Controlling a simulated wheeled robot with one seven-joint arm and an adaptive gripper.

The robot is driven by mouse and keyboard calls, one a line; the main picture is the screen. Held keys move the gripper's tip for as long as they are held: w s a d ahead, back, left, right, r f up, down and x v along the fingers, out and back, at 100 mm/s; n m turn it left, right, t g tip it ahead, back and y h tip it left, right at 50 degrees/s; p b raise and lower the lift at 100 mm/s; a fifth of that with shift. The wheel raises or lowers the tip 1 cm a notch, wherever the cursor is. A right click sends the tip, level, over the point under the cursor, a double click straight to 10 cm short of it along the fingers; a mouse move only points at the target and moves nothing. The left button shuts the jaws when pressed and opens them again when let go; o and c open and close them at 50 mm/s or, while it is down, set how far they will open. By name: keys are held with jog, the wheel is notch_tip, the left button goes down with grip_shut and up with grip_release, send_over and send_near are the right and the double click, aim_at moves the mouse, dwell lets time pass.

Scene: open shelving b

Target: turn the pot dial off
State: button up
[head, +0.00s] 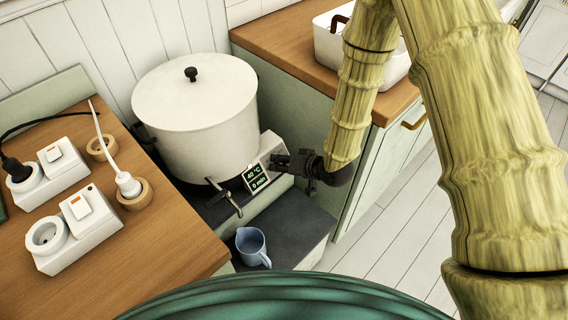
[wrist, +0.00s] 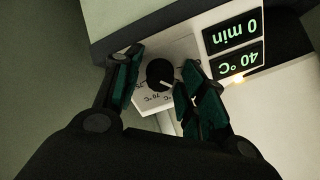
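The large white lidded pot (head: 195,125) stands on a dark low surface. Its control box (head: 270,148) has a display (head: 256,178) reading 40 °C and 0 min. The display (wrist: 235,45) appears upside down in the wrist view, with a small orange light lit beside it. The black round dial (wrist: 160,73) has a pale pointer mark toward the right and printed temperature marks around it. My gripper (wrist: 163,62) is open, with one finger on each side of the dial. The right finger is very near it; contact is unclear. In the head view my gripper (head: 287,163) hides the dial.
A metal tap (head: 226,196) sticks out at the pot's front, above a blue jug (head: 252,246). A wooden counter (head: 165,240) with sockets and plugs is at left. Another wooden counter (head: 290,45) with a white basin (head: 327,42) is behind my arm.

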jog(key=c, duration=0.7)
jog(key=shift+o, duration=0.2)
jog(key=shift+n, duration=0.4)
jog(key=n, duration=0.3)
jog(key=shift+n, duration=2)
jog(key=o, duration=1.1)
jog(key=shift+c, duration=0.2)
